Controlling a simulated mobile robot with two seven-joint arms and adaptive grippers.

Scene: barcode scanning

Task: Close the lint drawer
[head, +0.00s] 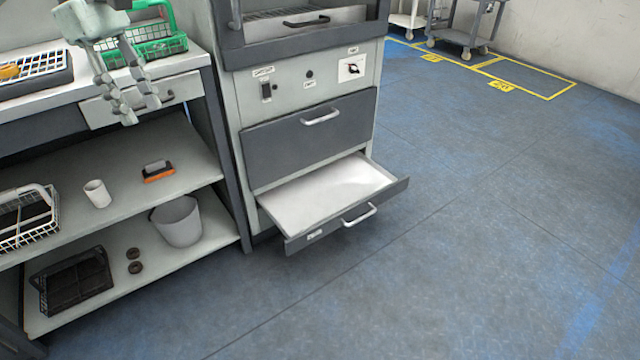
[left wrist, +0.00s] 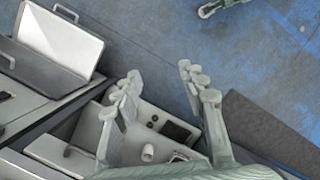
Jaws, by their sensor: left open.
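The lint drawer (head: 335,190) is the lowest drawer of the grey machine in the head view. It is pulled out, its pale inside is empty, and its dark front has a bar handle (head: 359,214). In the left wrist view the open drawer (left wrist: 62,42) shows at the upper left. My left gripper (head: 141,110) is open and empty, in front of the workbench at the upper left. It is above and to the left of the drawer, well apart from it. Its fingers (left wrist: 160,72) stand apart in the left wrist view. My right gripper is not clearly seen.
A shut dark drawer (head: 312,138) is above the lint drawer. The workbench (head: 178,62) and its shelves, with baskets, a cup (head: 97,193) and a bin (head: 178,222), stand to the left. Floor (head: 480,230) is clear to the right. A pale cut-off piece (left wrist: 220,6) is unclear.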

